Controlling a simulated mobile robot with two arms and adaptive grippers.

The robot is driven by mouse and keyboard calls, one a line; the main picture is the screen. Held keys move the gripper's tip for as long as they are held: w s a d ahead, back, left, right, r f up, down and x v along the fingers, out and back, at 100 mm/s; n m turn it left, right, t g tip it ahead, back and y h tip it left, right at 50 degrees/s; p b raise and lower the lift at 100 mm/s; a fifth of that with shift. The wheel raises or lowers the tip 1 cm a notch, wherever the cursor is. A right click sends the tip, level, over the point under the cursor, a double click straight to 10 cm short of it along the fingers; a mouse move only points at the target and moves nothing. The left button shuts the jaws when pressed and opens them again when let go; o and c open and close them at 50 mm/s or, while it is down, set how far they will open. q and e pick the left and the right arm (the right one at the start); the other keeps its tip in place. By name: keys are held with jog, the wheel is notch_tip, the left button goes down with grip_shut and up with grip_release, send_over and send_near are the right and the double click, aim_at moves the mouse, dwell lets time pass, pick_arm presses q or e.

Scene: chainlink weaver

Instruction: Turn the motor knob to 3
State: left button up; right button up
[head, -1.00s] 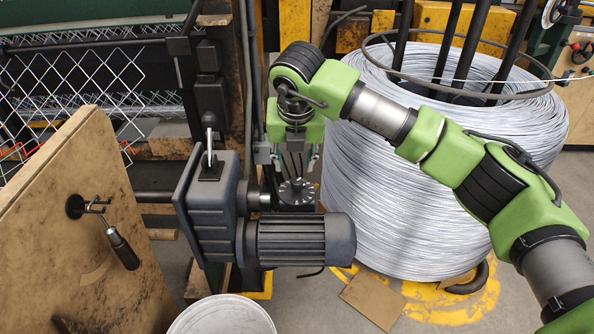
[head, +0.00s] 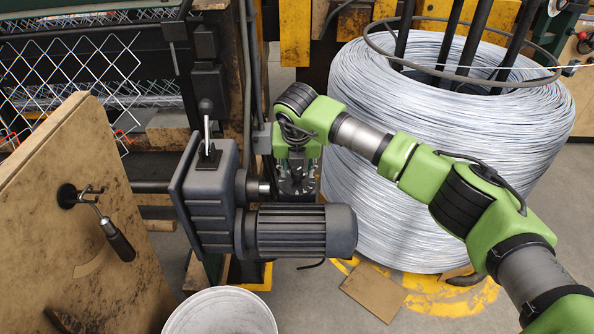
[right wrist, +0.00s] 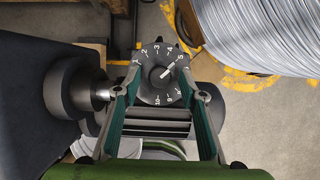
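The motor knob is a dark round dial (right wrist: 153,88) with white numbers. In the right wrist view, its white pointer (right wrist: 169,70) aims to the upper right, close to the 5. The 3 is at the top of the dial. In the head view the dial (head: 297,188) sits behind the ribbed motor (head: 300,232). My right gripper (head: 298,176) points down just over it. In the right wrist view its two green-lined fingers (right wrist: 162,76) stand apart on either side of the dial; whether they touch it I cannot tell. My left gripper is not in view.
A large wire coil (head: 400,210) stands right of the motor. A white bucket (head: 220,312) stands in front. A vertical frame post is behind the gearbox (head: 208,205).

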jog(key=shift+w+f, duration=0.1)
jog(key=shift+f, duration=0.1)
grip_shut()
jog(key=shift+n, duration=0.3)
